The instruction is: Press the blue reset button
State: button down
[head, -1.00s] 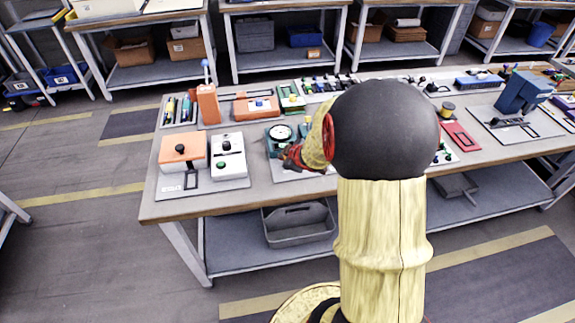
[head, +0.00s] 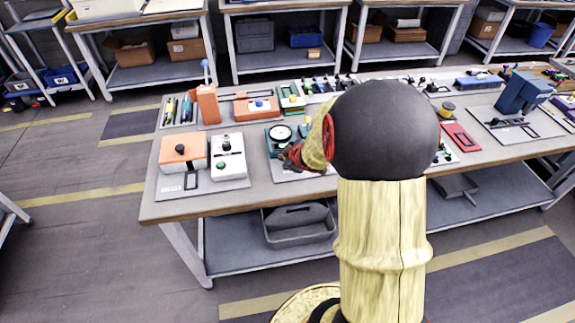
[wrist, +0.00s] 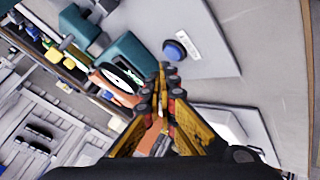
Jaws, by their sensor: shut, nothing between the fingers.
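The blue reset button (wrist: 174,50) shows in the wrist view as a round blue cap in a dark collar, on a pale grey plate (wrist: 215,62) beside a small white label. My gripper (wrist: 164,72) is shut and empty. Its fingertips appear just below the button in the picture; I cannot tell whether they touch it. In the head view my gripper (head: 287,154) is low over the plate in front of the teal device (head: 272,143) with a white dial. The button cannot be made out there, and my arm hides part of that area.
The teal device is close beside my fingers in the wrist view (wrist: 127,55). An orange box (head: 183,150) and a white box (head: 227,157) with knobs stand to the left on the bench (head: 262,195). Several tools and fixtures line the back. The bench's front edge is bare.

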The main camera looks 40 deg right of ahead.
jog(key=shift+f, duration=0.4)
jog(key=shift+f+b, duration=0.4)
jog(key=shift+b, duration=0.15)
dwell(0.5)
jog(key=shift+r, duration=0.1)
jog(key=shift+r+p, duration=0.75)
jog(key=shift+p, duration=0.15)
notch_tip(320, 180, up, 5)
jog(key=p, duration=0.5)
dwell(0.4)
